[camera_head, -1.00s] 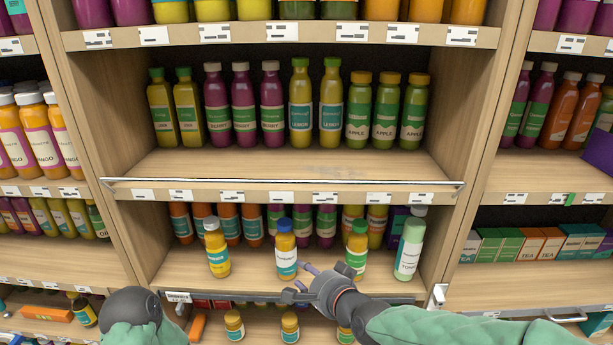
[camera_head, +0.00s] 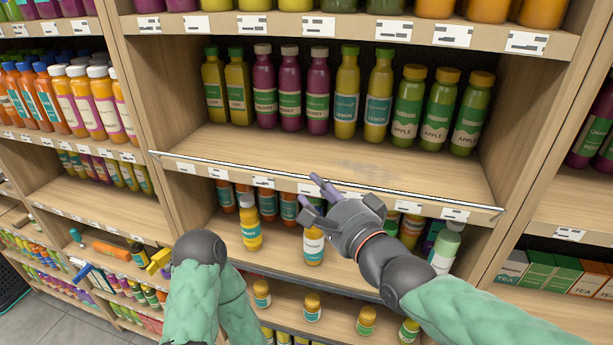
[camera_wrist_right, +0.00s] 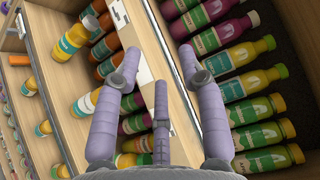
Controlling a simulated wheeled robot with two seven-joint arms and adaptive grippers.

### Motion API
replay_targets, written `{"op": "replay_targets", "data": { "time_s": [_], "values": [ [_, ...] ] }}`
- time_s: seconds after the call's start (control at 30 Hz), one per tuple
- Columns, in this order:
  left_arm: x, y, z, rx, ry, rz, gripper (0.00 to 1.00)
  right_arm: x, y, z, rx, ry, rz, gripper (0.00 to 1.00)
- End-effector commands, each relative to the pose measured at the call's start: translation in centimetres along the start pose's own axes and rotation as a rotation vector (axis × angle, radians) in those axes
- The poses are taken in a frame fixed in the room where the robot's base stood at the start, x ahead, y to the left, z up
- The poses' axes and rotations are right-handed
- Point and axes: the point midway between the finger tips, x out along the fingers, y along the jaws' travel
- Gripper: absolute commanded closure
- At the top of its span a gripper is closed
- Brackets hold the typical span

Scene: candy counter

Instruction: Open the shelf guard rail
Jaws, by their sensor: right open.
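The shelf guard rail (camera_head: 230,166) is a thin metal bar along the front edge of the middle shelf, in front of the row of juice bottles. It runs unbroken across the shelf bay. My right gripper (camera_head: 322,190) is open and empty, in front of the middle of the rail. Its fingertips overlap the shelf edge in the head view; I cannot tell whether they touch the rail. In the right wrist view the spread fingers (camera_wrist_right: 155,68) straddle the line of the shelf edge.
Green, purple and yellow bottles (camera_head: 346,92) stand behind the rail, with bare shelf in front of them. Wooden side panels bound the bay.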

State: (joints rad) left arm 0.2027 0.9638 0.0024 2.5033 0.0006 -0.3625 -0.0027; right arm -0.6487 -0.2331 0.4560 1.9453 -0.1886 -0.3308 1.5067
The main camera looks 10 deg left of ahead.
Motion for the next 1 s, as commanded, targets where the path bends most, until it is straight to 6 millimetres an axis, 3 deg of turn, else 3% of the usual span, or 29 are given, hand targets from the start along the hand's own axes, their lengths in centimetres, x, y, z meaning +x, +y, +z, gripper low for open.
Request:
{"op": "replay_targets", "data": {
  "time_s": [0.3, 0.77, 0.8, 0.93, 1.0],
  "values": [
    [-1.1, 0.4, 0.0, 0.0, 0.0, 0.0, 0.6, 4.1, 0.0, 0.0, 0.001, 0.0, 0.002, 0.59],
    [-1.3, 0.5, 0.1, 0.0, 0.0, 0.0, 0.6, 5.2, 0.0, 0.0, 0.0, 0.0, 0.0, 0.59],
    [-1.3, 0.5, 0.1, 0.0, 0.0, 0.0, 0.6, 5.2, 0.0, 0.0, 0.0, 0.0, 0.0, 0.62],
    [-1.3, 0.5, 0.1, 0.0, 0.0, 0.0, 0.6, 5.1, 0.0, 0.0, 0.0, 0.0, 0.0, 0.99],
    [-1.3, 0.5, 0.1, 0.0, 0.0, 0.0, 0.6, 5.1, 0.0, 0.0, 0.0, 0.0, 0.0, 1.0]
  ]
}}
